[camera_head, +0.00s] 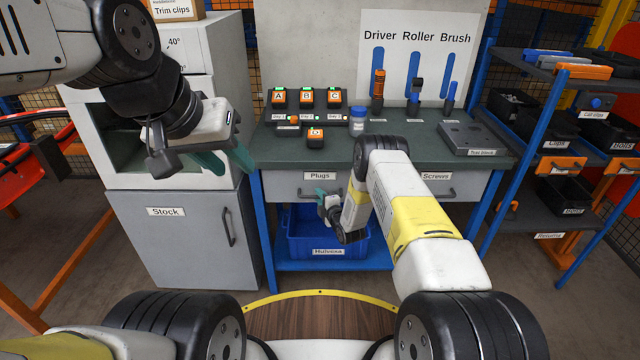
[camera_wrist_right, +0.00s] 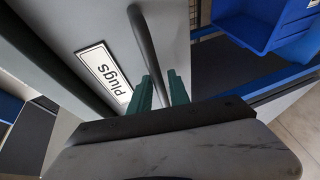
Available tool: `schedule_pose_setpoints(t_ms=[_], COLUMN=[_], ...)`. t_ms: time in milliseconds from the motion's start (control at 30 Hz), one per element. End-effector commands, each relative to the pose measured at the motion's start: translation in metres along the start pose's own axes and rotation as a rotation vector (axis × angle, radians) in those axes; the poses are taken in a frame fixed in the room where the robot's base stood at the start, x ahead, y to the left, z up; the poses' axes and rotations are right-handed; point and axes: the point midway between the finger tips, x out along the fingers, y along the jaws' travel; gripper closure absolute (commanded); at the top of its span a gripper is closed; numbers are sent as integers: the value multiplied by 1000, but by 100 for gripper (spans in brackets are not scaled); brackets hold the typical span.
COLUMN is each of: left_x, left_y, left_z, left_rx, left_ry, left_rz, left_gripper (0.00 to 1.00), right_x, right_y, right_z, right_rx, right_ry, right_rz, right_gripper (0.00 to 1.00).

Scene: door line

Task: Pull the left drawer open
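The left drawer (camera_head: 290,184), labelled Plugs, is a grey front under the left part of the workbench top and looks closed. Its bar handle (camera_wrist_right: 147,45) shows in the right wrist view, running down between the two green fingers of my right gripper (camera_wrist_right: 160,92). The fingers stand close on both sides of the bar and look shut on it. In the head view my right gripper (camera_head: 321,194) is at the drawer front and partly hides the handle. My left gripper (camera_head: 225,160) is empty, with its fingers apart, in front of the white cabinet left of the bench.
A blue bin (camera_head: 300,246) stands on the shelf below the drawer. The Screws drawer (camera_head: 460,184) is to the right, partly behind my right arm. A grey Stock cabinet (camera_head: 180,240) stands left. A shelving rack (camera_head: 530,130) with bins stands right.

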Motion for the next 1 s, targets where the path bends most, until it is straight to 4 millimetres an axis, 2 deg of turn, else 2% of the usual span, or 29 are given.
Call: schedule_pose_setpoints(t_ms=[33, 100, 1000], left_x=[0, 0, 0], left_y=[0, 0, 0], left_z=[0, 0, 0], left_rx=[0, 0, 0], left_ry=[0, 0, 0], left_rz=[0, 0, 0], left_gripper=[64, 64, 64], right_x=[0, 0, 0], right_y=[0, 0, 0], right_z=[0, 0, 0], right_rx=[0, 0, 0], right_ry=[0, 0, 0], right_rz=[0, 0, -1], right_gripper=[89, 100, 100])
